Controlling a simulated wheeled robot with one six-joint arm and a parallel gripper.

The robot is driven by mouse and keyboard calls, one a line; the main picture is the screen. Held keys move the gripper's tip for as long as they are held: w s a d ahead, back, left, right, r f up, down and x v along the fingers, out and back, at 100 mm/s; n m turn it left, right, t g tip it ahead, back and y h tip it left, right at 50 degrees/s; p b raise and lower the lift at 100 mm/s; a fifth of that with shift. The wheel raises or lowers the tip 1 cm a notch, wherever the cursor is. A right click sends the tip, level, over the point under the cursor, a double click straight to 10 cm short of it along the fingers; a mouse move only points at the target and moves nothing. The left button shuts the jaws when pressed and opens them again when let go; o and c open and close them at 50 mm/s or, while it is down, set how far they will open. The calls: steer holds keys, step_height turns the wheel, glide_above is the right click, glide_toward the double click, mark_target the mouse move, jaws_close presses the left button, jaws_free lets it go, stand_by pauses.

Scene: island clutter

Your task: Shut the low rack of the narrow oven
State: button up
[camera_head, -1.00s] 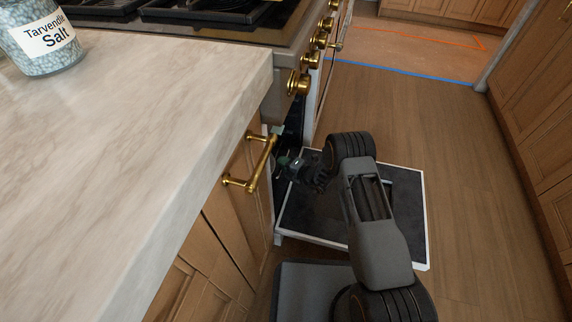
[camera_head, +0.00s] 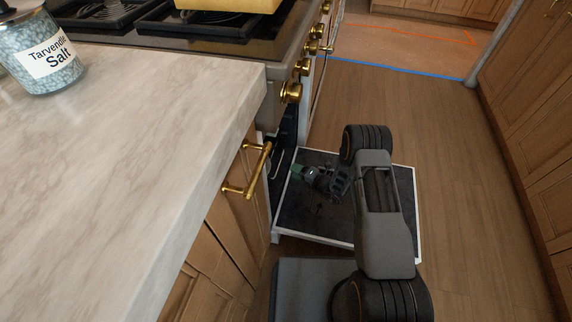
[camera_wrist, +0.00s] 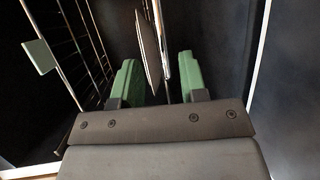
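The narrow oven's door (camera_head: 315,225) is folded down, a dark panel with a pale rim, beside the cabinets. My gripper (camera_head: 298,172) is above it, pointing at the oven opening (camera_head: 285,150). In the wrist view, the green fingers of my gripper (camera_wrist: 157,80) stand apart. A thin bright metal edge (camera_wrist: 160,45) and a dark plate-like piece show between or beyond them; I cannot tell whether they touch. A wire rack (camera_wrist: 75,45) with a green tab (camera_wrist: 38,56) is at the left. Which rack is the low one is not certain. Most of the oven's inside is hidden in the head view.
A marble counter (camera_head: 140,130) with a salt jar (camera_head: 42,55) is at the left. A brass cabinet handle (camera_head: 250,172) and stove knobs (camera_head: 291,91) stick out near my arm. Wood floor (camera_head: 460,190) is clear at the right.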

steer(key=shift+p+v, duration=0.5)
steer(key=shift+v, duration=1.95)
steer(key=s+r+n+g+h+p, duration=0.1)
steer(key=s+r+n+g+p, duration=0.45)
steer(key=r, duration=0.85)
steer(key=s+r+n+g+h+p, duration=0.1)
steer(key=s+r+n+p, duration=0.1)
steer(key=r+n+p, duration=0.8)
steer(key=s+r+n+g+h+p, duration=0.1)
steer(key=s+r+n+g+p, duration=0.25)
steer(key=r+n, duration=1.1)
steer(key=s+d+r+n+t+h+p, duration=0.1)
steer(key=s+d+r+n+h+p, duration=0.2)
steer(key=r, duration=0.6)
steer(key=s+d+r+n+t+h+p, duration=0.2)
steer(key=s+d+r+n+h+p, duration=0.1)
steer(key=r, duration=0.6)
steer(key=s+d+r+n+t+h+p, duration=0.1)
steer(key=s+d+r+n+h+p, duration=0.3)
steer(key=r, duration=0.6)
steer(key=d+n+p, duration=0.1)
steer(key=n+p, duration=0.1)
steer(key=p, duration=0.1)
steer(key=shift+d+t, duration=0.15)
steer(key=shift+t, duration=0.15)
